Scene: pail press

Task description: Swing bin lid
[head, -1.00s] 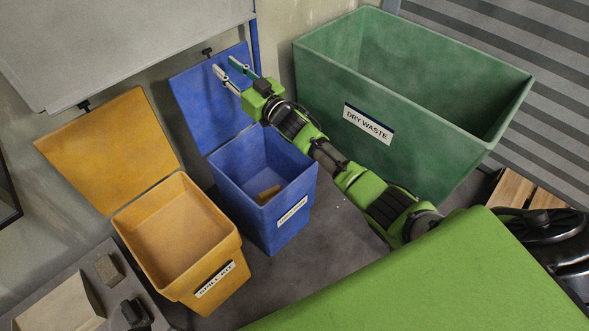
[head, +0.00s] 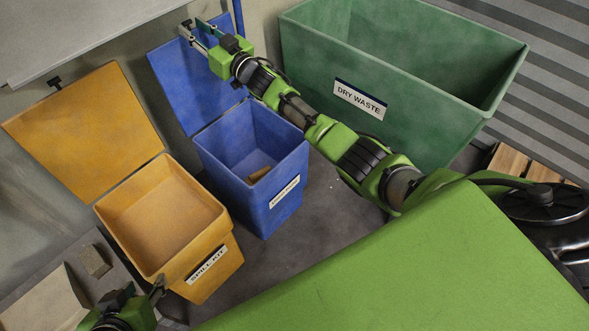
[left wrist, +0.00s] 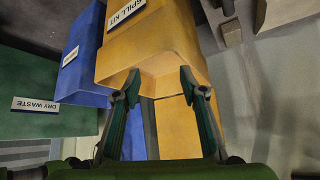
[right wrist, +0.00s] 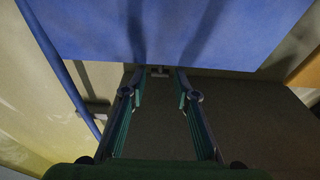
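The blue bin (head: 285,205) stands between the yellow and green bins, with a small brown block (head: 259,174) inside. Its blue lid (head: 180,90) is swung up and leans back behind it. My right gripper (head: 192,28) is open at the lid's top edge. In the right wrist view the lid (right wrist: 165,30) fills the top, and a small dark knob (right wrist: 159,71) shows between the fingertips, apart from them. The yellow bin (head: 215,270), labelled SPILL KIT, has its yellow lid (head: 85,130) up. My left gripper (head: 142,291) is open and empty in front of this bin (left wrist: 150,50).
The large green DRY WASTE bin (head: 425,125) stands right of the blue bin. A grey panel (head: 80,30) hangs at the upper left, close to my right gripper. A grey block (head: 95,261) lies at the lower left. The floor between the bins and me is clear.

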